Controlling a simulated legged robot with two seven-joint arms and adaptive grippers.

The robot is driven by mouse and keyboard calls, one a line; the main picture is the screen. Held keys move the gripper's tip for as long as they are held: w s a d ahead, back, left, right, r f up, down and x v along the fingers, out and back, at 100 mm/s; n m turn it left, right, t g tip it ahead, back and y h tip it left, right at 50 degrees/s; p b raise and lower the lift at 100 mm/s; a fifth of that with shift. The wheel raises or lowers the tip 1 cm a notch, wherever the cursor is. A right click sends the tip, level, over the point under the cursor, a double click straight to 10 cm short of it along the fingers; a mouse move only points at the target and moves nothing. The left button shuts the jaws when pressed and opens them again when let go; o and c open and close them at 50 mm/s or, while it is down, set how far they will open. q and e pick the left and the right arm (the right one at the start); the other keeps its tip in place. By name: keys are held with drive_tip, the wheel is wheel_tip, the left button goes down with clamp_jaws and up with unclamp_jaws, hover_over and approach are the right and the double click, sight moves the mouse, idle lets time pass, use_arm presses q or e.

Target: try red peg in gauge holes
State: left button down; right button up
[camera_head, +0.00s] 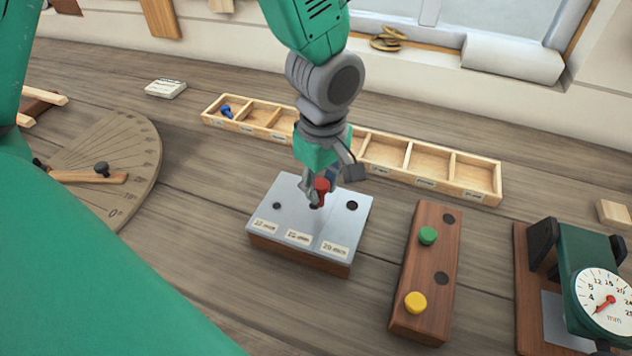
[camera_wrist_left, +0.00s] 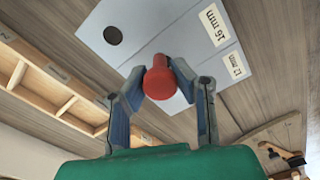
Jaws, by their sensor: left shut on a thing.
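The gauge block (camera_head: 331,232) has a grey metal top on a wooden base, with three holes in a row and size labels along its front edge. My left gripper (camera_head: 319,192) is above the middle of the block, shut on the red peg (camera_head: 322,184). The peg is over or at the middle hole; I cannot tell whether its lower end is inside. In the left wrist view the red peg (camera_wrist_left: 159,78) sits between both fingers, its round head facing the camera. One open hole shows in the plate (camera_wrist_left: 160,30) there. My right gripper is not in view.
A long divided wooden tray (camera_head: 480,194) lies behind the block, with a blue peg (camera_head: 226,111) in its left compartment. A wooden rack (camera_head: 433,260) with a green peg (camera_head: 428,235) and a yellow peg (camera_head: 415,302) stands to the right. A dial gauge (camera_head: 603,300) is at far right.

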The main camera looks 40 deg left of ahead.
use_arm(q)
drive_tip(key=a, duration=0.2)
drive_tip(key=shift+a+f, duration=0.2)
drive_tip(key=shift+a, duration=0.1)
drive_tip(key=shift+a+p, duration=0.1)
drive_tip(key=shift+p, duration=0.2)
drive_tip(key=d, duration=0.2)
drive_tip(key=shift+d+r, duration=0.2)
drive_tip(key=shift+d, duration=0.1)
drive_tip(key=a, duration=0.3)
drive_tip(key=shift+s+a+f+p, duration=0.1)
drive_tip(key=shift+f+p, duration=0.05)
drive_tip(key=shift+p, duration=0.25)
drive_tip(key=shift+d, duration=0.3)
drive_tip(key=shift+a+p, duration=0.2)
drive_tip(key=shift+p, duration=0.15)
drive_tip(key=shift+d, duration=0.85)
drive_tip(key=shift+a+p, duration=0.3)
drive_tip(key=shift+a, duration=0.2)
drive_tip(key=shift+d+f, duration=0.3)
drive_tip(key=shift+d, duration=0.25)
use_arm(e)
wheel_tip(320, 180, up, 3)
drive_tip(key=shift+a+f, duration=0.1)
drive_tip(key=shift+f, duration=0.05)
